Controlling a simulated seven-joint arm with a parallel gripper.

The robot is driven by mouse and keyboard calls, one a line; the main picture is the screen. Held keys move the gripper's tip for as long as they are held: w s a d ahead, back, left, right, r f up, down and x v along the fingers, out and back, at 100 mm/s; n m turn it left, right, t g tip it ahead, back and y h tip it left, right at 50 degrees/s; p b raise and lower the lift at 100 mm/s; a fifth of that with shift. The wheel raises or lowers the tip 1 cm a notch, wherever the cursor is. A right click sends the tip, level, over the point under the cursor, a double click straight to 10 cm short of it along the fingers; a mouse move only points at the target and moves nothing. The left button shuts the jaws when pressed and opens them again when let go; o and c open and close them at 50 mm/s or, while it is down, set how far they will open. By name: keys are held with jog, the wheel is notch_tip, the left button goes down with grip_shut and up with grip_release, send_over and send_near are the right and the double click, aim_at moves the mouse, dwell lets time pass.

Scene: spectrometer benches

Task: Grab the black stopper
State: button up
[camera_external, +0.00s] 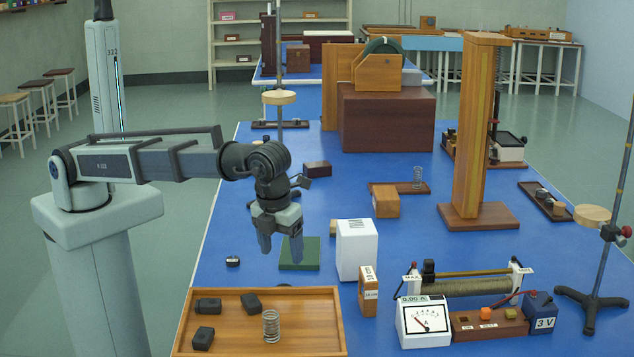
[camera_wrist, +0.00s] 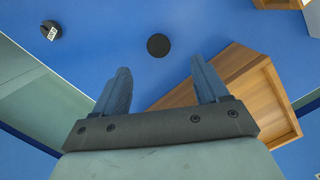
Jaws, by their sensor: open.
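A round black piece, which looks like the black stopper (camera_wrist: 158,46), lies on the blue bench top in the wrist view. It appears just beyond the fingertips and between their lines. In the external view a low dark shape at the tray's far edge seems to be the same stopper (camera_external: 283,285), mostly hidden by the tray wall. My gripper (camera_external: 281,248) points down above the bench, behind the tray and left of the green pad. In the wrist view my gripper (camera_wrist: 161,80) has its two fingers wide apart with nothing between them.
A wooden tray (camera_external: 330,318) holds several black blocks and a spring. A small black piece with a white label (camera_external: 232,261) lies to the left. A green pad (camera_external: 313,252), a white box (camera_external: 357,249) and a wooden block (camera_external: 368,291) stand to the right.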

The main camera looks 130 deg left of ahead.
jog(key=f, duration=0.5)
jog(key=shift+s+a+f, duration=0.1)
jog(key=shift+a+f, duration=0.25)
jog(key=shift+a, duration=0.05)
jog(key=shift+s+f, duration=0.15)
jog(key=shift+f, duration=2.5)
jog(key=shift+c, duration=0.4)
jog(key=c, duration=1)
jog(key=shift+c, duration=0.2)
jog(key=shift+r, duration=0.1)
